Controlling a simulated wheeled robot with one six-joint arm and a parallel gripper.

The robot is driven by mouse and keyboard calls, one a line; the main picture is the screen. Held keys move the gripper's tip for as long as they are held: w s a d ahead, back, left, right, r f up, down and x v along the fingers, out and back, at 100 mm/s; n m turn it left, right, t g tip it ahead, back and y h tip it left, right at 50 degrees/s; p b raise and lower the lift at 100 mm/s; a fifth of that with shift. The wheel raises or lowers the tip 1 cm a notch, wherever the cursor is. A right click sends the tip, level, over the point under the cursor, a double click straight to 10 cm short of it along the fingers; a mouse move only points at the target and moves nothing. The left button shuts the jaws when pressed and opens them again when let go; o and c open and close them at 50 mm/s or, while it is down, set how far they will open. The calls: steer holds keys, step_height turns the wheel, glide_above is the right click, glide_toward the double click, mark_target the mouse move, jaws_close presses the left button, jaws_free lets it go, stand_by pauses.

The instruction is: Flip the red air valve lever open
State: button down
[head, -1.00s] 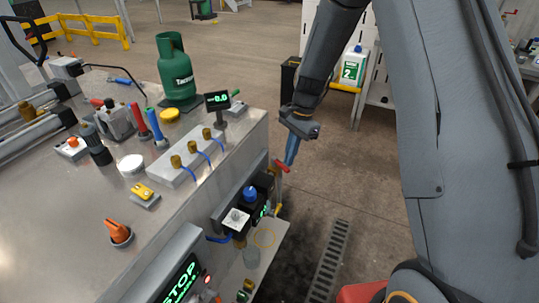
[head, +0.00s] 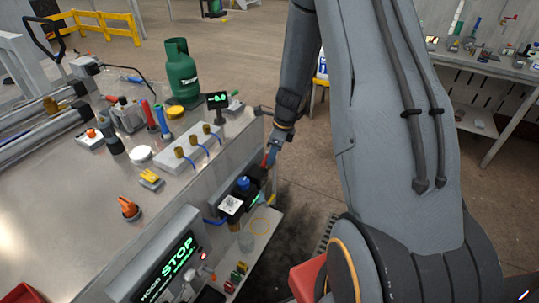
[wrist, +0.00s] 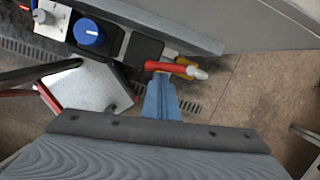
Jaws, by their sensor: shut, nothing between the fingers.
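The red lever (wrist: 172,68) lies roughly across the wrist view, with a pale end piece at its right and a yellow part behind it. It sits beside a black block on the side of the machine. My gripper (wrist: 161,78) has its blue fingers together and empty, with the tips right at the lever's left half. I cannot tell whether they touch it. In the head view my gripper (head: 271,157) is beside the machine's side, and only a sliver of red shows by the fingers; the lever is mostly hidden there.
A blue knob (wrist: 90,32) on a black unit is left of the lever; this knob also shows in the head view (head: 243,183). A lower shelf (head: 262,222) juts out below. A green gas bottle (head: 183,72) stands on the machine top. Open floor lies to the right.

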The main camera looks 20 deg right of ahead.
steer(key=shift+w+a, duration=0.15)
steer(key=shift+a, duration=0.4)
steer(key=shift+a+p, duration=0.15)
steer(key=shift+p, duration=0.2)
steer(key=s+d+r, duration=0.2)
steer(key=r, duration=0.3)
steer(key=s+d+r+b, duration=0.1)
steer(key=s+d+r, duration=0.1)
steer(key=r, duration=0.3)
steer(key=shift+s+r, duration=0.25)
steer(key=shift+s, duration=0.2)
stand_by(0.3)
steer(key=s+a+r+n+h+b, duration=0.1)
steer(key=s+a+n, duration=0.5)
steer(key=n, duration=0.7)
steer(key=s+a+r+n+h+b, duration=0.1)
steer(key=s+a+r+n+b, duration=0.1)
steer(key=s+a+n, duration=0.4)
steer(key=s+n, duration=0.3)
steer(key=n, duration=0.4)
steer(key=shift+a+r+b, duration=0.2)
steer(key=shift+a+b, duration=0.15)
